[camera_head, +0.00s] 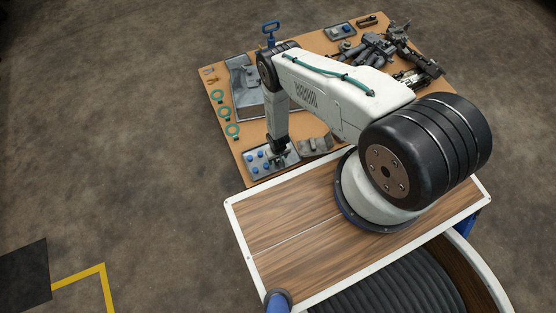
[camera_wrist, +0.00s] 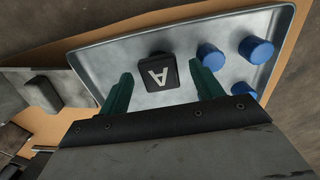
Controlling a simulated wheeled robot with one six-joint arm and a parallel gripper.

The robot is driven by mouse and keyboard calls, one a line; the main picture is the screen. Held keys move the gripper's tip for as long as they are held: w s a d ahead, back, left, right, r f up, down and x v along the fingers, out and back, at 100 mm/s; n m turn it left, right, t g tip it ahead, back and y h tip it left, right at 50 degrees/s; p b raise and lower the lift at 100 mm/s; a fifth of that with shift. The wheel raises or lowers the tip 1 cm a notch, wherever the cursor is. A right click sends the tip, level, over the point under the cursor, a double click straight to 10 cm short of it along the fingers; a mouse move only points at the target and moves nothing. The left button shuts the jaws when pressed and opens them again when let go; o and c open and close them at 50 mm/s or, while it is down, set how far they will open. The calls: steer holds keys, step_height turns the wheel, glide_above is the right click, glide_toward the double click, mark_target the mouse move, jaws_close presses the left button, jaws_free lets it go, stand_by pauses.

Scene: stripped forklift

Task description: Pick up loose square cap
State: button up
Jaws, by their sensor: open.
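My gripper is open, with nothing held between the fingers. In the head view my gripper (camera_head: 278,149) hangs low over the tray (camera_head: 252,166) at the near left of the board. The cap cannot be made out there, hidden by or blended with the gripper.
Several blue round caps (camera_wrist: 256,50) stand on the tray, right of the square cap; one is close to my right finger. The brown board (camera_head: 240,135) holds more parts, including teal rings (camera_head: 225,112).

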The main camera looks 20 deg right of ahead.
steer(key=c, duration=1.1)
steer(key=shift+o, duration=0.2)
